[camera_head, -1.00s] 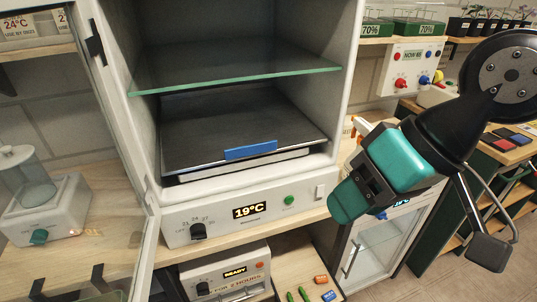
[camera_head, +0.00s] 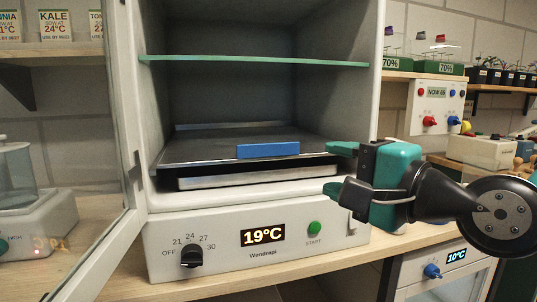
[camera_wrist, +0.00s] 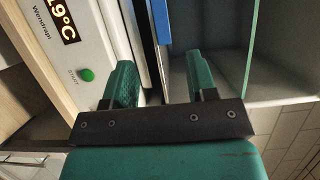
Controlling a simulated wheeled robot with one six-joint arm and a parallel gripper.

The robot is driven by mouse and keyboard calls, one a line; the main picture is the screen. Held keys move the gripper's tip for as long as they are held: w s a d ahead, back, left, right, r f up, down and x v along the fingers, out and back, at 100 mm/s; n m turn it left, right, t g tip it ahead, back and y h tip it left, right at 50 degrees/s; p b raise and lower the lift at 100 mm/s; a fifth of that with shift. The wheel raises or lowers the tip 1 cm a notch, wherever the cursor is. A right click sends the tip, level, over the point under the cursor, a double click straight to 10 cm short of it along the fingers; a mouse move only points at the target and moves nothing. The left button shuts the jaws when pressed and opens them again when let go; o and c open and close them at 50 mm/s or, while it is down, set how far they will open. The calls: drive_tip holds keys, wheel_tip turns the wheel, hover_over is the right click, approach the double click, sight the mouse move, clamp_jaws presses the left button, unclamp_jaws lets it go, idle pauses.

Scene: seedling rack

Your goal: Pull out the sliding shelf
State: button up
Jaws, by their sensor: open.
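The sliding shelf (camera_head: 220,150) is a dark flat tray low inside the open white incubator (camera_head: 255,60). A blue handle strip (camera_head: 268,150) runs along its front edge, with a pale bar below. My gripper (camera_head: 329,169) is open at the right front of the shelf, its fingers pointing left, one above the other. It appears just right of the blue handle, empty. In the wrist view, the blue handle (camera_wrist: 161,20) lies ahead, between the lines of the two green fingers (camera_wrist: 160,62). I cannot tell whether either finger touches the incubator.
A green-edged glass shelf (camera_head: 255,62) sits above the sliding shelf. The open glass door (camera_head: 75,130) stands at the left. The control panel (camera_head: 255,241) reads 19°C, with a black dial and green button. A control box (camera_head: 436,108) hangs at the right.

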sight(270, 151)
drive_tip(key=p+x, duration=1.4)
drive_tip(key=shift+w+a+r, duration=0.1)
drive_tip(key=shift+w+a, duration=0.05)
drive_tip(key=shift+a, duration=0.2)
drive_tip(key=shift+w+a+p, duration=0.25)
drive_tip(key=shift+w+p, duration=0.1)
drive_tip(key=shift+c, duration=0.2)
